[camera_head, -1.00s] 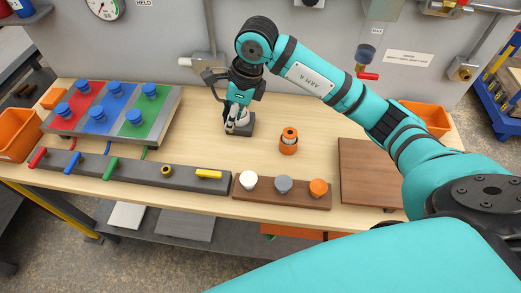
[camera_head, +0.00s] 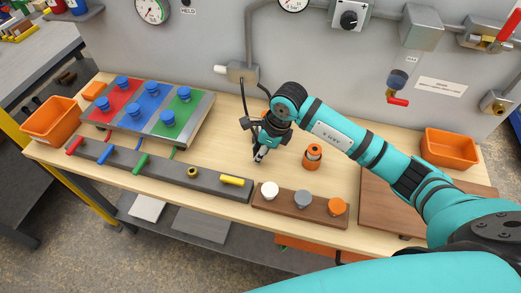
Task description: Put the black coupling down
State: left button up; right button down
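My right gripper (camera_head: 260,153) points down low over the middle of the pale wooden bench (camera_head: 238,147), on the end of the teal arm that comes in from the right. Its fingertips are small and blurred, so I cannot tell whether they are open or shut. I cannot make out a black coupling clearly; the gripper hides the bench just behind it. An orange cylinder with a dark band (camera_head: 313,156) stands upright to the right of the gripper, apart from it. My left gripper is not in view.
A red, blue and green panel (camera_head: 150,137) with blue knobs is at the left. A dark rail (camera_head: 205,184) and brown block (camera_head: 325,213) with white, grey and orange caps line the front edge. Orange bins (camera_head: 450,148) and a brown board (camera_head: 378,205) are nearby. Pipes and gauges cover the wall.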

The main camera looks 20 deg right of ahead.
jog(key=shift+f, duration=0.2)
jog(key=c, duration=1.1)
grip_release()
jog(key=shift+o, duration=0.2)
jog(key=shift+r, duration=0.2)
jog(key=shift+r, duration=0.15)
jog(key=b+v, duration=0.3)
jog(key=v, duration=0.8)
jog(key=shift+r, duration=0.35)
jog(key=shift+s+d+f, duration=0.1)
jog(key=shift+d, duration=0.05)
